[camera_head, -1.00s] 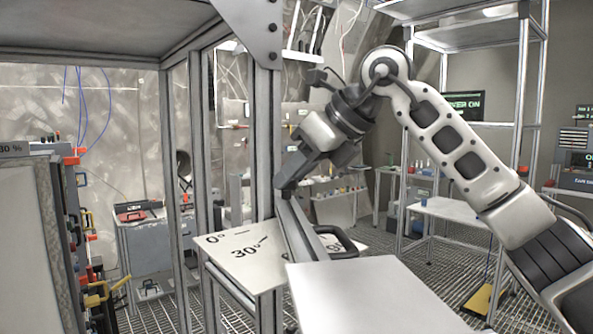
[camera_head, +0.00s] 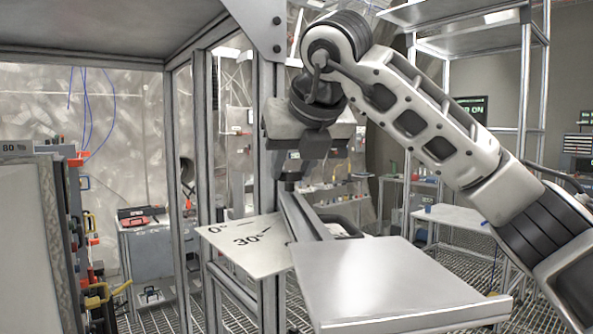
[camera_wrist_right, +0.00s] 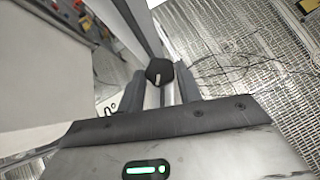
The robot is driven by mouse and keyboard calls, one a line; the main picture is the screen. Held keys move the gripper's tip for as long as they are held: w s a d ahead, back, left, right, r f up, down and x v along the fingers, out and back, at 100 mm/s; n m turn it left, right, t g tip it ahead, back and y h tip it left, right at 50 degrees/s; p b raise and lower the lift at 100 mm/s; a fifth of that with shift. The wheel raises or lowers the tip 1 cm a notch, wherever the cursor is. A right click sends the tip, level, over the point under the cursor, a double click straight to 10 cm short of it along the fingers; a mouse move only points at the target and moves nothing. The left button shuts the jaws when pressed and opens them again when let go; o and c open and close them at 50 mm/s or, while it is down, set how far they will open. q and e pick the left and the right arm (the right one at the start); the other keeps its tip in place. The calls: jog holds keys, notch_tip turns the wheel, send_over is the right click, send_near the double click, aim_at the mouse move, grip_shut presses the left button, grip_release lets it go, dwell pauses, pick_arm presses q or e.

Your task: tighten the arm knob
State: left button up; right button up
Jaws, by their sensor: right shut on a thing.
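The arm knob (camera_wrist_right: 158,70) is dark with a pale mark on its top, seen between the fingers in the right wrist view. My right gripper (camera_wrist_right: 160,84) is shut on it, a finger on each side. In the head view my right gripper (camera_head: 290,180) points down at the upper end of the grey metal arm (camera_head: 305,217), beside the upright post; the knob is hidden there by the gripper. A pale angle plate (camera_head: 240,245) marked 0° and 30° lies beside the arm. My left gripper is not in view.
A flat grey panel (camera_head: 390,280) extends to the right of the arm, close below my right forearm. A metal frame post (camera_head: 270,130) stands directly behind my gripper. A rack with coloured handles (camera_head: 85,220) is at the left.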

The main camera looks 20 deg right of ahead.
jog(key=m+h, duration=0.2)
jog(key=a+m+h, duration=0.1)
jog(key=m, duration=0.1)
jog(key=shift+r+m+g+h+b, duration=0.15)
jog(key=shift+m+g+h+b, duration=0.15)
jog(key=shift+m+h, duration=0.1)
jog(key=m+h, duration=0.1)
jog(key=m+g, duration=0.1)
jog(key=m+h+p, duration=0.1)
jog(key=m, duration=0.1)
jog(key=shift+w+a+r+g+h, duration=0.1)
jog(key=shift+w+a+g+h, duration=0.05)
jog(key=shift+w+g+h, duration=0.2)
jog(key=shift+a+m+g+h+p, duration=0.1)
jog(key=shift+m+g+h+p, duration=0.3)
jog(key=shift+m, duration=0.4)
jog(key=o, duration=0.9)
jog(key=shift+o, duration=0.4)
jog(key=shift+a, duration=0.1)
